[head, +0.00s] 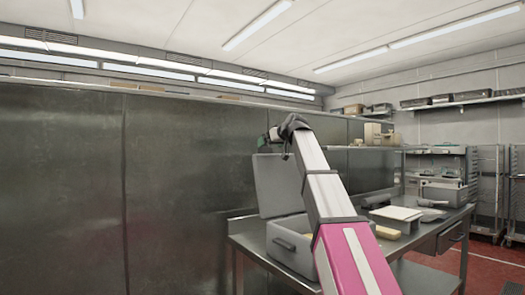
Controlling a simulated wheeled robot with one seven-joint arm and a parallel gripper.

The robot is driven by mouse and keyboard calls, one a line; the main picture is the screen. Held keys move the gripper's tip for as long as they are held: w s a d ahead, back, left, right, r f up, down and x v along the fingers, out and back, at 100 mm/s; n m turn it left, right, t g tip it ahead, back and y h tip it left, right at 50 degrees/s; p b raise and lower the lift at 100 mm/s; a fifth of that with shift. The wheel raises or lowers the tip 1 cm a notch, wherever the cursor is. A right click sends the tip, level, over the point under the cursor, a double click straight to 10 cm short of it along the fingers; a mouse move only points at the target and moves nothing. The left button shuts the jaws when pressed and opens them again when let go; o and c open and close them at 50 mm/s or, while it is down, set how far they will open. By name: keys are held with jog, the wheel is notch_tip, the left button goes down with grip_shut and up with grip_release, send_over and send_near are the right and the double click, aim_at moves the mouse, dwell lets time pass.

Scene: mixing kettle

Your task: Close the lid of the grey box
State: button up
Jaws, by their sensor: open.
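The grey box (287,250) stands on the metal table, with a dark handle on its front. Its lid (270,190) is open and stands nearly upright at the back left of the box. My arm reaches up across the right side of the box. My gripper (284,147) is small and dark in the head view, at the top right edge of the lid. It is open, and I see nothing held in it. I cannot tell whether it touches the lid. My arm hides the right part of the box and much of its inside.
The metal table (248,236) continues to the right, with a white tray (397,213) and a yellowish item (388,233) near my arm. A shelf (375,148) runs above it. Dark metal panels (165,190) fill the left. Wire racks (488,185) stand at far right.

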jog(key=x, duration=0.6)
jog(key=shift+w+f, duration=0.2)
jog(key=shift+w, duration=0.15)
jog(key=shift+a, duration=0.15)
jog(key=shift+c, duration=0.3)
jog(key=c, duration=1)
jog(key=shift+s, duration=0.1)
jog(key=shift+c, duration=0.2)
